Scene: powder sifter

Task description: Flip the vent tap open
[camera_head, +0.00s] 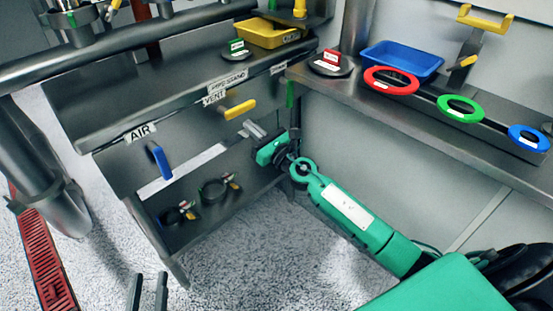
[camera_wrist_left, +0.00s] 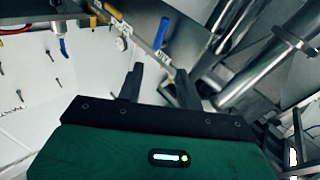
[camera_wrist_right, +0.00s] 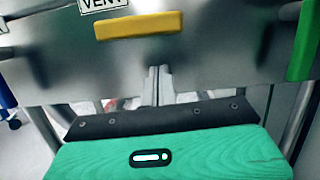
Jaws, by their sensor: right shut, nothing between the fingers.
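The vent tap is a yellow lever (camera_head: 240,109) below the VENT label (camera_head: 214,97) on the steel front panel. It lies roughly level along the panel, and shows in the right wrist view (camera_wrist_right: 137,26) above the fingers. My right gripper (camera_head: 253,128) is shut and empty, just below and to the right of the lever, with a gap between them. It also shows in the right wrist view (camera_wrist_right: 158,84). My left gripper (camera_head: 148,291) is at the bottom left, its two dark fingers apart and empty; it shows in the left wrist view (camera_wrist_left: 158,88).
A blue lever (camera_head: 158,161) hangs below the AIR label (camera_head: 140,132), left of the vent tap. Ring clamps (camera_head: 213,191) lie on the lower shelf. A yellow tray (camera_head: 267,34), a blue tray (camera_head: 402,60) and coloured rings (camera_head: 461,108) are on the upper surfaces.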

